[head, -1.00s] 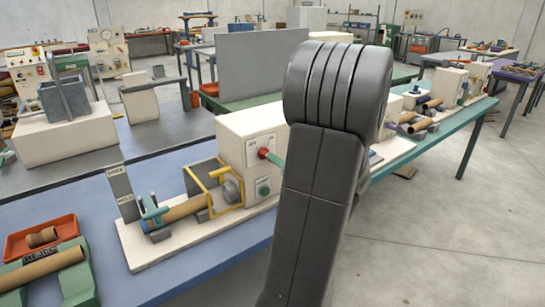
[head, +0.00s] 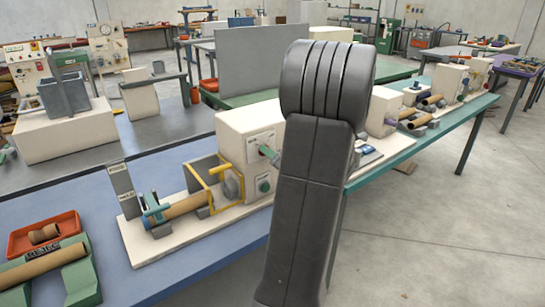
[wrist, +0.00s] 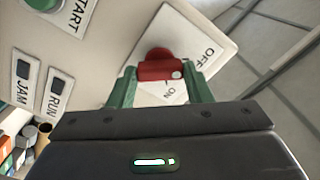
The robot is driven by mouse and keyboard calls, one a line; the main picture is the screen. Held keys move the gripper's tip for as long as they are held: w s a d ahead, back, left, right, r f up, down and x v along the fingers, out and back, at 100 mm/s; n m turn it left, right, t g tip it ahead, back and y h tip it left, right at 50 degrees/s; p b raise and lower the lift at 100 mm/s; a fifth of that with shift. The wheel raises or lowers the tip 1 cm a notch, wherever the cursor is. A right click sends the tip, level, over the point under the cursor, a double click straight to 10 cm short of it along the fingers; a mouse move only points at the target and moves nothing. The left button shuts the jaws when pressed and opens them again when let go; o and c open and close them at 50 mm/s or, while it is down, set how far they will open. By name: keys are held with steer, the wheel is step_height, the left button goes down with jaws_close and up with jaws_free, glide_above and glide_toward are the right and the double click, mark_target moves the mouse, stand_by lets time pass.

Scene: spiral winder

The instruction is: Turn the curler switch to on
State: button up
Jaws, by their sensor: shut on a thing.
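The curler (head: 240,135) is a cream box on a long cream base on the blue bench. Its switch is a red knob (wrist: 157,60) with a bar handle, on a white plate (wrist: 215,42) marked OFF and ON. A pale dot on the handle's right end lies between the two words in the wrist view; which setting it is at I cannot tell. My gripper (wrist: 159,78) has its green fingers at the two ends of the red handle, shut on it. In the head view, a green fingertip shows at the plate, and my arm hides the rest.
A green START button (wrist: 43,4) and the RUN and JAM lamps are beside the switch. A brown tube (head: 183,208) lies in the curler by a yellow frame (head: 213,176). A red tray (head: 42,232) and a green rack with another tube stand at the left.

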steer(key=shift+f+m+b, duration=0.1)
steer(key=shift+m+b, duration=0.2)
steer(key=shift+b, duration=0.1)
steer(key=shift+m+b, duration=2.45)
steer(key=shift+m, duration=5.15)
steer(key=o, duration=1)
steer(key=v, duration=1.3)
steer(key=shift+s+d+b, duration=0.25)
steer(key=shift+s+b, duration=0.1)
